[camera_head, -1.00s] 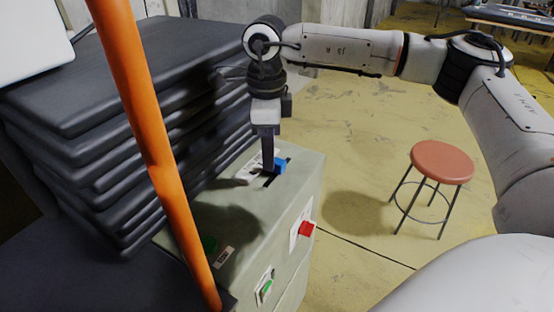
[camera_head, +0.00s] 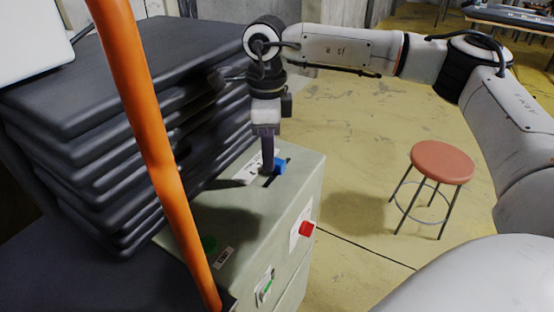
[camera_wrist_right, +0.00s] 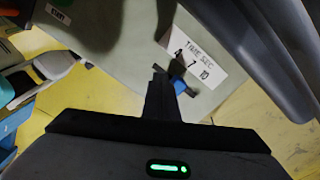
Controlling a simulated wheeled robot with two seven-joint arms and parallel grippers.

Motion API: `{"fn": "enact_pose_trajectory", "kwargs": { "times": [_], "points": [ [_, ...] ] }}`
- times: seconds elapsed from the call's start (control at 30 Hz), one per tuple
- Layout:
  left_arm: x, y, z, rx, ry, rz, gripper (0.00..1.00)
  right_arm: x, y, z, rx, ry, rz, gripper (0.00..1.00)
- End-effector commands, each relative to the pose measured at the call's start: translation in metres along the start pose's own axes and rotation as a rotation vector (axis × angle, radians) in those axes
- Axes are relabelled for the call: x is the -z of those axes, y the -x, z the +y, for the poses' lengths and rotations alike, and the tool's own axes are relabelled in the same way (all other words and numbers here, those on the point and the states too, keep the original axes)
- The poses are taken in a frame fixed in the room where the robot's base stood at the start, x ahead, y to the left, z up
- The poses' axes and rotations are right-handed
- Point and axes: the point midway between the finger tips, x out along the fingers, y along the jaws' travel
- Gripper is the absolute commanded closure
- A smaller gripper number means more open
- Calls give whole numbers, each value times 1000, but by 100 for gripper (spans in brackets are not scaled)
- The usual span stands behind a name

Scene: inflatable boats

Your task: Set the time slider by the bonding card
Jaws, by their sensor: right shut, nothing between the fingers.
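The time slider has a blue knob (camera_head: 280,166) in a dark slot on top of a pale green control box (camera_head: 240,208). My right gripper (camera_head: 268,172) is shut and empty, pointing down at the slot just left of the knob. I cannot tell whether it touches the knob. In the right wrist view the knob (camera_wrist_right: 181,86) shows beside the dark fingers (camera_wrist_right: 160,92), near a white scale label (camera_wrist_right: 196,57) reading TIME SEC with 7 and 10. The fingers hide part of the slot. I cannot make out the bonding card. My left gripper is out of view.
An orange tube (camera_head: 160,150) crosses in front at left. Stacked dark folded sheets (camera_head: 120,140) stand close behind. A red-topped stool (camera_head: 442,162) is on open yellow floor.

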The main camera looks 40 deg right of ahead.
Motion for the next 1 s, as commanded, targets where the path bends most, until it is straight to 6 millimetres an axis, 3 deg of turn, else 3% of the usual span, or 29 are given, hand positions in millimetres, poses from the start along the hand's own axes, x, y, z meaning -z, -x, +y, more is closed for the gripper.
{"fn": "enact_pose_trajectory", "kwargs": {
  "times": [0.37, 1.0],
  "points": [
    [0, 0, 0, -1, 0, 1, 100, 0, -1, 0, 0, 0, 0, 100],
    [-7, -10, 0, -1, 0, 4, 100, 0, -20, 0, 0, 0, 0, 100]
  ]
}}
